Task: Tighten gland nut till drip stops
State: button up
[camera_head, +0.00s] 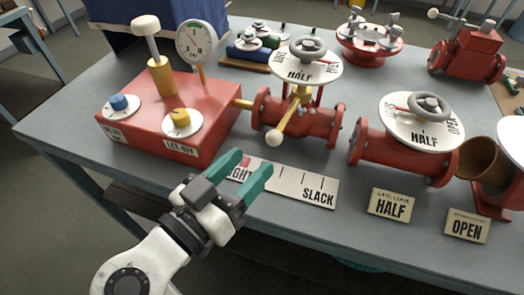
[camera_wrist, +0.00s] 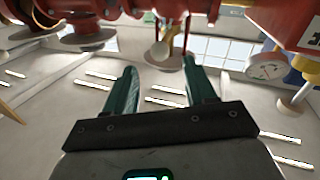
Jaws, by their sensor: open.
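My gripper (camera_head: 250,163) is open and empty in the head view, in front of the half-marked valve and over the left part of the scale strip. From that valve (camera_head: 308,118) a yellow lever (camera_head: 286,118) slopes down toward me to a cream ball end (camera_head: 273,139), just beyond my fingertips and apart from them. In the wrist view a pale ball (camera_wrist: 160,50) shows between and beyond my open fingers (camera_wrist: 160,68). The scale strip (camera_head: 290,181) reads SLACK at its right; its left wording is partly covered by my gripper. I cannot make out the gland nut or any drip.
A red box (camera_head: 170,112) with a gauge (camera_head: 203,45), pump handle and knobs stands left. Another handwheel valve (camera_head: 395,148) stands right, behind HALF (camera_head: 390,205) and OPEN (camera_head: 467,226) cards. More red fittings stand behind. The grey bench (camera_head: 65,125) is bare at its left end.

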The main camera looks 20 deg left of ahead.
aim_at(270, 144)
jog(key=shift+v, duration=1.4)
jog(key=shift+w+d+f+y+b, duration=0.15)
jog(key=shift+d+f+y+b, duration=0.2)
jog(key=shift+b, duration=0.6)
jog(key=w+d+y, duration=0.1)
jog(key=w, duration=0.2)
jog(key=w+d+n, duration=0.1)
jog(key=w, duration=0.3)
jog(key=w+d+n+y, duration=0.1)
jog(key=w, duration=0.3)
jog(key=shift+w+d+r+t+y+b, duration=0.2)
jog(key=shift+r+t+y+b, duration=0.15)
jog(key=shift+r+t+b, duration=0.05)
jog(key=shift+c, duration=0.2)
grip_shut()
